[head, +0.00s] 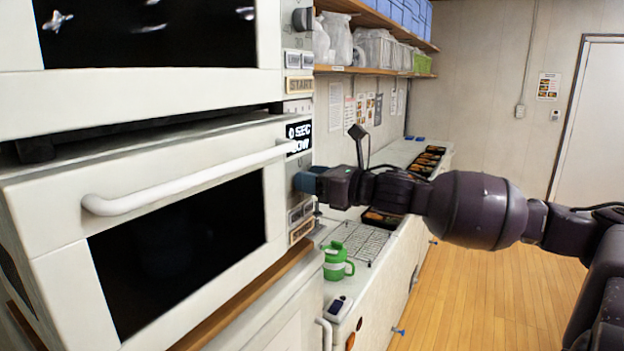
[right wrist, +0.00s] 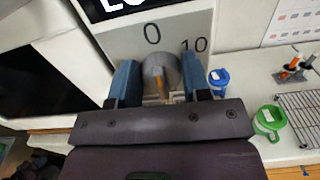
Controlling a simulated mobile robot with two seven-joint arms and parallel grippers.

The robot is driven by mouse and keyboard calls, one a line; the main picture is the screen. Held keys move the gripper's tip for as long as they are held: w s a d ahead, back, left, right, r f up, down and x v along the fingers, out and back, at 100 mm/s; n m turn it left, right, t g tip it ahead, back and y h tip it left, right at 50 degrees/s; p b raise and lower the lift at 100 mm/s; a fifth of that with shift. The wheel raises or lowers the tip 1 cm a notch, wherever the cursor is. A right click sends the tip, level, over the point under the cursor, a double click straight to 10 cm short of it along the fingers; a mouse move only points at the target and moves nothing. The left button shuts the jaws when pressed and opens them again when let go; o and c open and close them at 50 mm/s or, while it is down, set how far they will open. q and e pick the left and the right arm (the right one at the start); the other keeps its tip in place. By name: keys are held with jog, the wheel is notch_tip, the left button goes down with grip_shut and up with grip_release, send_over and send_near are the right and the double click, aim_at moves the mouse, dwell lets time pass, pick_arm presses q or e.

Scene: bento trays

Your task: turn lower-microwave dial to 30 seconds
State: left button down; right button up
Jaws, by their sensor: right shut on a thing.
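The lower microwave (head: 55,235) is white, with its door shut and a long white handle. Its display (head: 299,138) shows "0 SEC" with a watt figure below that I cannot read fully. My right gripper (head: 304,182) is at the control panel beside the door and hides the dial in the head view. In the right wrist view the grey round dial (right wrist: 160,70) with an orange mark sits between the two blue fingers of the right gripper (right wrist: 159,88), which is shut on it. The marks "0" and "10" show on the panel above the dial. My left gripper is not in view.
The upper microwave (head: 140,85) sits above, with its own dial (head: 303,19). A green cup (head: 337,262), a wire rack (head: 358,241) and several bento trays (head: 427,160) are on the counter to the right. A blue cup (right wrist: 219,80) also shows in the right wrist view.

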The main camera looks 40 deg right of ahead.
jog(key=m, duration=0.4)
jog(key=shift+d, duration=0.15)
jog(key=m, duration=0.9)
jog(key=f+m, duration=0.1)
jog(key=m, duration=1.7)
jog(key=shift+f, duration=0.4)
jog(key=shift+m, duration=2.3)
jog(key=shift+a, duration=0.2)
